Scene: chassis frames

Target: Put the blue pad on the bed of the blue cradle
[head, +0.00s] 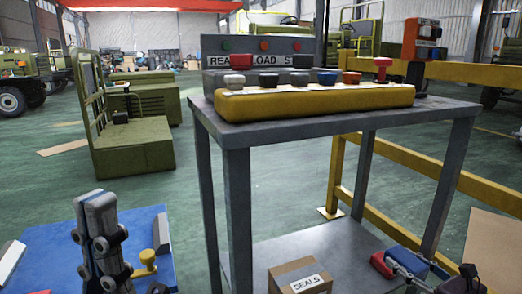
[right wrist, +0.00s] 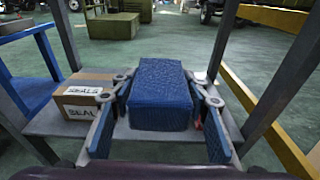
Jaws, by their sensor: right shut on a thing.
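The blue pad (right wrist: 160,92) is a textured block between the fingers of my right gripper (right wrist: 158,84) in the right wrist view. The gripper is shut on it, above or on the grey lower shelf; I cannot tell whether they touch. In the head view the right gripper (head: 428,268) is at the lower right, with the pad (head: 408,258) partly hidden by its fingers. My left gripper (head: 100,225) stands over a blue table (head: 40,265) at the lower left; its opening is unclear.
A carton marked SEALS (head: 300,278) stands on the lower shelf (head: 335,240), left of the right gripper. A red block (head: 381,265) is beside the pad. Grey table legs and a yellow rail (head: 400,190) border this space. A yellow knob (head: 147,262) stands on the blue table.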

